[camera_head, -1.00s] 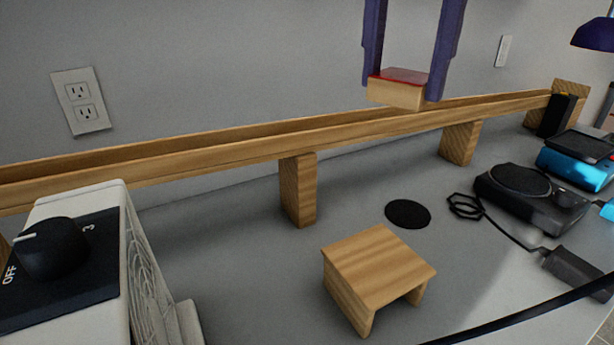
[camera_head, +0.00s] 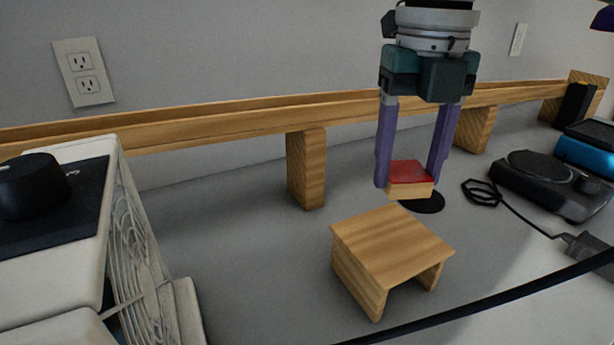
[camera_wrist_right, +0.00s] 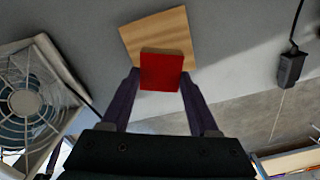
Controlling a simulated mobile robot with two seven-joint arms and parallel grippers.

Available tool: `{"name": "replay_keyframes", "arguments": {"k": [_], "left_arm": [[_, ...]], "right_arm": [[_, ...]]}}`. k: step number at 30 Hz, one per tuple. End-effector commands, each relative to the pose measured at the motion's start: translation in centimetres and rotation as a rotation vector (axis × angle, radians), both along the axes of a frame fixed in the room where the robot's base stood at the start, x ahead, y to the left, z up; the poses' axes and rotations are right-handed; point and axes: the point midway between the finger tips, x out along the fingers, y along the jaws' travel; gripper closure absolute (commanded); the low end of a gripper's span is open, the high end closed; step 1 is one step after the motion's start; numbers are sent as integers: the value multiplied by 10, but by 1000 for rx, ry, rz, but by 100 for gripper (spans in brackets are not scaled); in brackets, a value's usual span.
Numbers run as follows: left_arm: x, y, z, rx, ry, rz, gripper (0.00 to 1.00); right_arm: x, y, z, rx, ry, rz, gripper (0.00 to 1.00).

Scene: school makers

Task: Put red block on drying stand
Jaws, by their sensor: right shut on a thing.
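The red block (camera_head: 410,171), a wooden block with a red top, is held between the two purple fingers of my right gripper (camera_head: 411,176). It is just behind and above the drying stand (camera_head: 391,240), a small wooden bench-like stand on the grey table. In the right wrist view, the red block (camera_wrist_right: 162,71) sits between the fingertips of my right gripper (camera_wrist_right: 161,82), and the stand (camera_wrist_right: 160,31) shows beyond it. The block appears level and apart from the stand.
A long wooden rail (camera_head: 240,122) on posts runs along the wall behind. A white fan-fronted box (camera_head: 130,255) with a black knob stands at left. A dark scale-like device (camera_head: 550,182) with a cable is at right. A black cable crosses the front. The stand's top is bare.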

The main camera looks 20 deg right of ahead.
Motion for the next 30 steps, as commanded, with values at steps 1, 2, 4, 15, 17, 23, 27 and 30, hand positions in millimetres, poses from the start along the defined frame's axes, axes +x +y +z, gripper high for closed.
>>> {"name": "replay_keyframes", "arguments": {"k": [1,2,4,15,17,23,27,30], "left_arm": [[0,0,-3,0,0,0,11],[0,0,-4,0,0,0,11],[0,0,-5,0,0,-1,11],[0,2,-13,9,0,-6,11],[0,3,-13,10,0,-7,11],[0,3,-12,11,-1,-7,11],[0,3,-13,10,0,-7,11],[0,2,-14,10,0,-7,11]], "right_arm": [[-1,0,-13,0,4,-1,92],[0,0,-19,1,3,-1,92],[0,0,-29,0,1,-1,92],[0,1,-75,1,2,-1,92],[0,0,-79,0,0,-1,92],[0,0,-79,1,-1,0,92],[0,0,-81,1,-1,0,92],[0,0,-82,1,-1,0,34]]}}
